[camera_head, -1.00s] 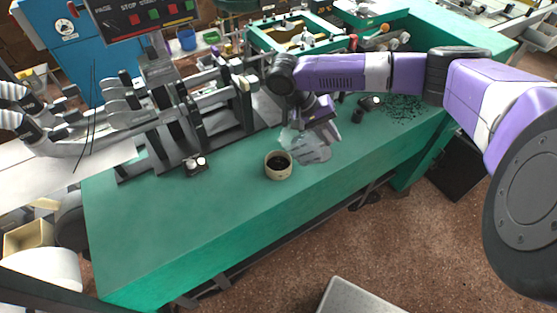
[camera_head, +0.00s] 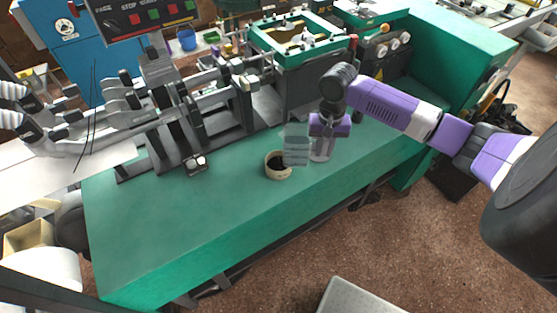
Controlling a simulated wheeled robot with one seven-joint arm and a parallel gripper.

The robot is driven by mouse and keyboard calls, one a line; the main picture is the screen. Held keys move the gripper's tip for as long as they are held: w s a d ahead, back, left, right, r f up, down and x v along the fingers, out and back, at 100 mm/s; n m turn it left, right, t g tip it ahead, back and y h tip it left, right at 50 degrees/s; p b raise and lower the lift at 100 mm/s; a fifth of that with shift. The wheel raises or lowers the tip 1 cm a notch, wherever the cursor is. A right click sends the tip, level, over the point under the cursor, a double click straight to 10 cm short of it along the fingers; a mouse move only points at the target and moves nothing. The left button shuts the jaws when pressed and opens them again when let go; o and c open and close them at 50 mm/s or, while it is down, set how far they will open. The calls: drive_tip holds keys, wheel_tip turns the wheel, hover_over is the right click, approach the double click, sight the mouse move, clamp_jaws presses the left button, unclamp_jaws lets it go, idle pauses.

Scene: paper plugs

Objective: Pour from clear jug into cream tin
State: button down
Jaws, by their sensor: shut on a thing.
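The cream tin (camera_head: 269,168) stands upright on the green bench with dark contents inside. The clear jug (camera_head: 296,147) is see-through, looks roughly upright, and shows just right of the tin, overlapping its right rim in the picture. Whether it touches the tin I cannot tell. My gripper (camera_head: 318,152) is to the right of the jug, pointing down, and is shut on it. The exact grip point is hard to make out. No stream between jug and tin can be seen.
A small dark block with two white knobs (camera_head: 196,164) sits left of the tin. Grey machine parts (camera_head: 215,100) stand along the bench's back. The green bench top (camera_head: 180,225) is clear at front left. My arm covers part of the right side.

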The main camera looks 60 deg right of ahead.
sight(326, 140)
drive_tip(key=shift+r, duration=0.1)
wheel_tip(326, 140, up, 4)
drive_tip(key=p, duration=0.4)
